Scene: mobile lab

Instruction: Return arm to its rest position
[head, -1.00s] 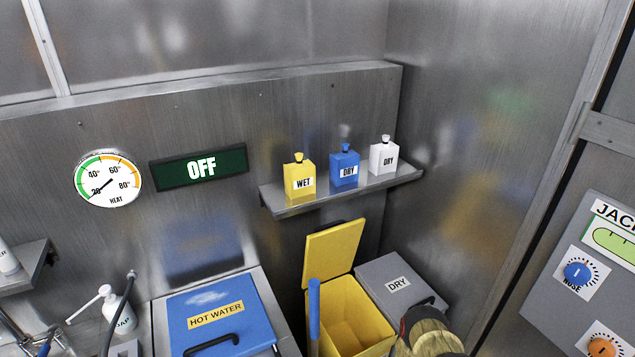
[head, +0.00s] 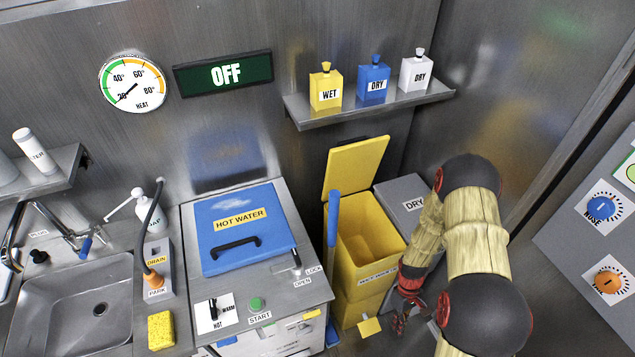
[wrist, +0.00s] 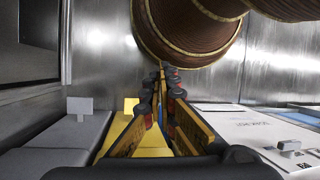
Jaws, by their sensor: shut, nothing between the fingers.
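My arm, with pale ribbed links and dark red-rimmed joints, is folded at the right in the head view. My gripper (head: 402,318) hangs low at its end, in front of the yellow bin and the grey DRY bin. In the wrist view my gripper (wrist: 165,75) shows its two fingers meeting at the tips, with nothing between them. A brown ribbed part of my arm fills the top of that view.
The open yellow bin (head: 365,235) and the grey DRY bin (head: 408,200) stand close to my gripper. The blue HOT WATER lid (head: 235,245) is down. A shelf (head: 375,106) holds yellow, blue and white bottles. The sink (head: 80,310) is at the left.

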